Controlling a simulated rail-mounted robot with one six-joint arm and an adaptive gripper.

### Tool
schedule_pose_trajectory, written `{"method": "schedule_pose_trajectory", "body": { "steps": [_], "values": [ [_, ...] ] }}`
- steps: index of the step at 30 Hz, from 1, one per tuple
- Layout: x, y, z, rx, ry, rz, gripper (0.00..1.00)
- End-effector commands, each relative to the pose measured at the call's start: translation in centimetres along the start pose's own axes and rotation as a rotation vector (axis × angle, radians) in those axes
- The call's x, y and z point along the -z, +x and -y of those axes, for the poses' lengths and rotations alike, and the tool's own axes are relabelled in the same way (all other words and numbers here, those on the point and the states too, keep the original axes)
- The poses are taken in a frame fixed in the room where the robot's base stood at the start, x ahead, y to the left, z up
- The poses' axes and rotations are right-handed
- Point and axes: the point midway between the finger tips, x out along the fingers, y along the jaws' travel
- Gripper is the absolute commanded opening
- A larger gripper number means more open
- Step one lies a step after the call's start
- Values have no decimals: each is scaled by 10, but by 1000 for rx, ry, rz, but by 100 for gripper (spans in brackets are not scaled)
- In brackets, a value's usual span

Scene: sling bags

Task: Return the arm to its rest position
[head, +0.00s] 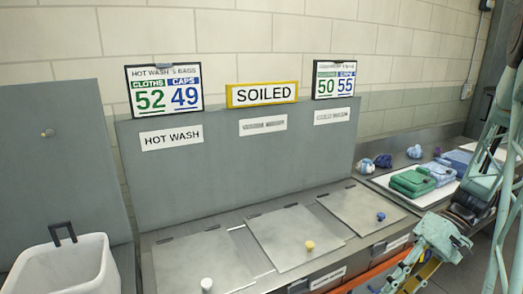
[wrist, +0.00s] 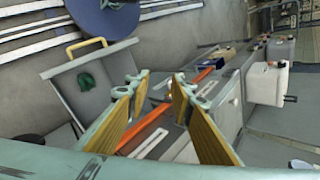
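My gripper (head: 412,278) hangs low at the right of the head view, in front of the counter's right part, with teal links and yellow finger pads. In the wrist view my gripper (wrist: 152,108) is open. Its yellow pads stand apart with nothing held between them. Part of my teal arm rises along the right edge of the head view. It partly hides the things at the counter's right end.
The counter has several lids with small knobs, including a yellow knob (head: 309,245). A white tray (head: 437,196) holds folded green and blue cloth items. A white bin (head: 62,266) stands at lower left. An orange strip (wrist: 150,126) shows beyond my fingers.

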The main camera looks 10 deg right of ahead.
Motion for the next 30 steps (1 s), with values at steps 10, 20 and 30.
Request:
{"method": "schedule_pose_trajectory", "body": {
  "steps": [10,20,30],
  "values": [
    [-10,-10,58,-99,-31,2,22],
    [-24,-15,109,-186,-61,-7,22],
    [-44,-16,157,-270,-94,-24,22]
  ]
}}
